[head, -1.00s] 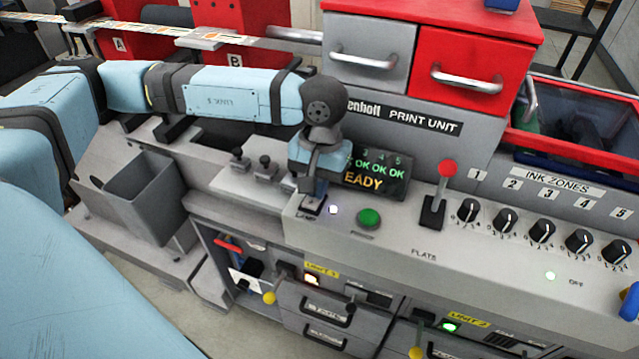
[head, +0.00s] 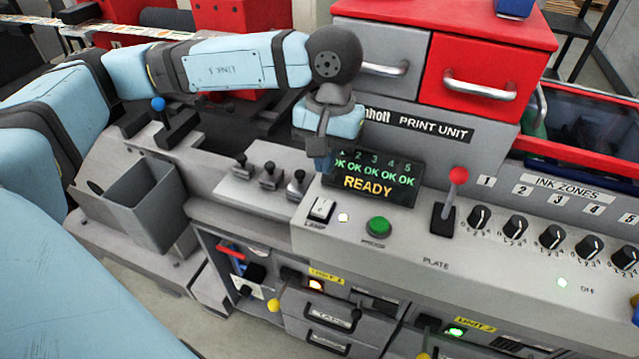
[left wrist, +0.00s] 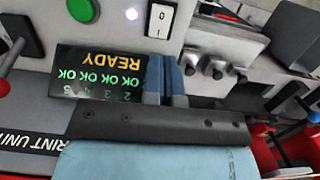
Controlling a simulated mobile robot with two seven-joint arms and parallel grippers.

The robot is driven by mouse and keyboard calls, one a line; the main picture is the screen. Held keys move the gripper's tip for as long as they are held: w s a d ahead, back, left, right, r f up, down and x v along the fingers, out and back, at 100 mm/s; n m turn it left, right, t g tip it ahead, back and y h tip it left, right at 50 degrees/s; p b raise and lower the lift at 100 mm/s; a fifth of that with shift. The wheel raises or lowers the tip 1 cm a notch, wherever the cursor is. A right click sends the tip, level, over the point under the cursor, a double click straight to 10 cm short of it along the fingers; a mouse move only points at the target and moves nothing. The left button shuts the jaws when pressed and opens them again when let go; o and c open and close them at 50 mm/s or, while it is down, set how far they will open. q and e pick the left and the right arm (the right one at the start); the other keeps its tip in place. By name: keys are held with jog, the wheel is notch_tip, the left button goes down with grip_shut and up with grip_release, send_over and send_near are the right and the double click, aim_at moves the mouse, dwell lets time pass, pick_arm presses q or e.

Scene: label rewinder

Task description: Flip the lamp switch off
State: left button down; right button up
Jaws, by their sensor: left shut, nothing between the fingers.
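The lamp switch (head: 321,210) is a small white rocker labelled LAMP, on the grey console's left front part. It also shows in the left wrist view (left wrist: 158,20) with marks 0 and 1. I cannot tell for sure which side is pressed. A small white light (head: 343,217) beside it is lit. My left gripper (head: 321,165) is shut and empty, pointing down just above and behind the switch, apart from it. Its blue fingers also show in the left wrist view (left wrist: 163,75). My right gripper is not in view.
Close by are the READY display (head: 375,180), a green PROOF button (head: 379,228), a red-knobbed PLATE lever (head: 450,200) and several small dark levers (head: 268,175). Black ink dials (head: 515,226) line the right. A grey bin (head: 140,200) stands at left.

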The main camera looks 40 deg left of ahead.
pick_arm(q)
notch_tip(320, 180, up, 6)
jog(key=shift+w+d+r, duration=0.15)
jog(key=shift+w+d, duration=0.05)
jog(key=shift+w, duration=0.2)
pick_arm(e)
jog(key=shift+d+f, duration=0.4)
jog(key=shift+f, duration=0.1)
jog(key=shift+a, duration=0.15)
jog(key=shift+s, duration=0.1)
